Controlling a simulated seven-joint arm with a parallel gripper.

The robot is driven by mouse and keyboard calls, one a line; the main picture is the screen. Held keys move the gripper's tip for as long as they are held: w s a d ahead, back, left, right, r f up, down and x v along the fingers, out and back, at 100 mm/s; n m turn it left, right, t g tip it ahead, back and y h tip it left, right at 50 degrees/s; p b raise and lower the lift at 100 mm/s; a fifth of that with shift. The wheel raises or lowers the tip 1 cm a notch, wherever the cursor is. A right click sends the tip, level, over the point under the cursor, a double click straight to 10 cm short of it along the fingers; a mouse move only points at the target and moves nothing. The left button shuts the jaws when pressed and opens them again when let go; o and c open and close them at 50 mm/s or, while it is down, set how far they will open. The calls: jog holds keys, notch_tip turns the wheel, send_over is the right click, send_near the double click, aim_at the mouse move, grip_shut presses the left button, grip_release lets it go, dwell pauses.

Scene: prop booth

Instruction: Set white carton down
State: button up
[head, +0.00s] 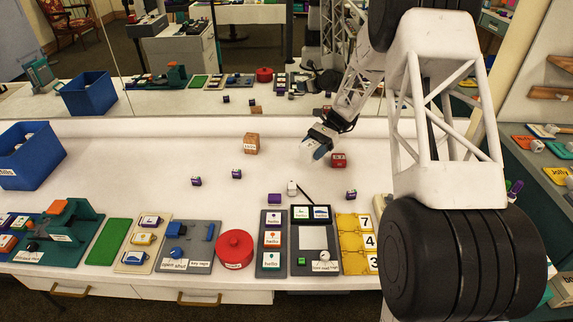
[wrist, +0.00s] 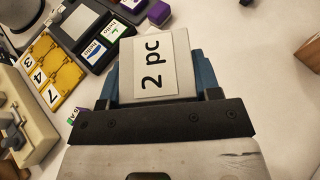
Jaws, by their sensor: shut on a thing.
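The white carton (wrist: 158,68) with a "2 pc" label sits between the blue fingers of my gripper (wrist: 157,78) in the wrist view. My gripper (head: 322,142) is shut on it. In the head view the white carton (head: 308,149) is small and partly hidden by the fingers, over the back middle of the white table (head: 120,150). I cannot tell whether its underside touches the table.
A red box (head: 338,160) stands just right of my gripper, and a brown box (head: 252,143) to its left. Small purple blocks (head: 236,174) and a white piece (head: 292,188) lie nearer the front. A blue bin (head: 28,155) is far left. Trays line the front edge; a mirror backs the table.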

jog(key=w+a+r+m+t+y, duration=0.4)
jog(key=w+a+r+m+t, duration=0.2)
jog(key=a+m+t, duration=0.25)
jog(key=t, duration=0.1)
send_over(288, 164)
jog(key=shift+m, duration=0.25)
jog(key=shift+w+f, duration=0.1)
jog(key=shift+f, duration=2.15)
jog(key=shift+f, duration=0.1)
jog(key=shift+f, duration=3)
jog(key=shift+f, duration=1.9)
